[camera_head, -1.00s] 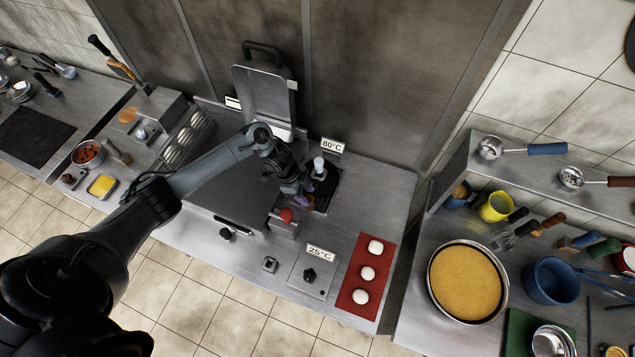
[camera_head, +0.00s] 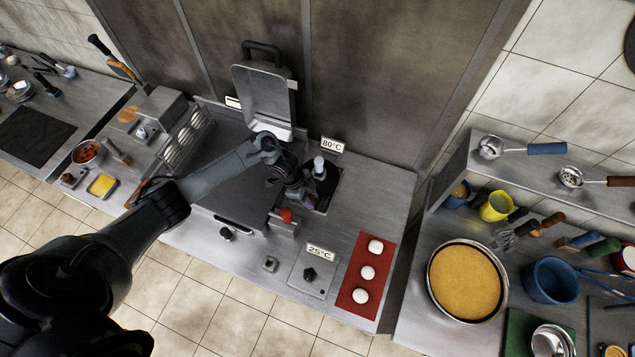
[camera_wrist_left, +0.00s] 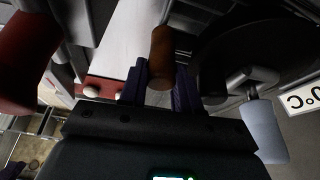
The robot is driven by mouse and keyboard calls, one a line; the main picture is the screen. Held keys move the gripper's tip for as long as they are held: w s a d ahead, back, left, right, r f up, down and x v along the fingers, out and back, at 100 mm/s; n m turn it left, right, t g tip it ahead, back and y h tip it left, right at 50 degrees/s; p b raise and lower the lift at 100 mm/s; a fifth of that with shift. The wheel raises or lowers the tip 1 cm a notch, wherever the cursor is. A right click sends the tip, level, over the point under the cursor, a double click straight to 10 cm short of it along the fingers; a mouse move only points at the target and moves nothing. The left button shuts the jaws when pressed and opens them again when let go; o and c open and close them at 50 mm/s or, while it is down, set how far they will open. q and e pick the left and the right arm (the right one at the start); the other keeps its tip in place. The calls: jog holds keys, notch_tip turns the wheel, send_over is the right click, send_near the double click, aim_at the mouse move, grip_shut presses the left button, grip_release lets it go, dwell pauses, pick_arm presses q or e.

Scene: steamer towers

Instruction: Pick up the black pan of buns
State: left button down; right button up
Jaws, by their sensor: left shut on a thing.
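A dark round pan (camera_head: 328,184) sits in the station by the 80°C label. My left gripper (camera_head: 307,200) is at its near left side and partly covers it. In the left wrist view the gripper's fingers (camera_wrist_left: 159,90) are shut on a brown handle (camera_wrist_left: 161,55). The handle seems to belong to the dark pan (camera_wrist_left: 225,55), though the join is not clear. I cannot see any buns inside the pan. Three white buns (camera_head: 368,273) lie on a red mat (camera_head: 347,297) at the right of the counter. My right gripper is not in view.
A grey-handled fitting (camera_head: 319,165) rises beside the pan. A raised metal lid (camera_head: 263,95) stands behind the arm. The counter between the 25°C station (camera_head: 309,276) and the pan is mostly clear.

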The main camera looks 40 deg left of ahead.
pick_arm(q)
jog(key=shift+r, duration=0.1)
jog(key=shift+r, duration=0.15)
notch_tip(320, 180, up, 28)
jog(key=p, duration=0.3)
dwell(0.4)
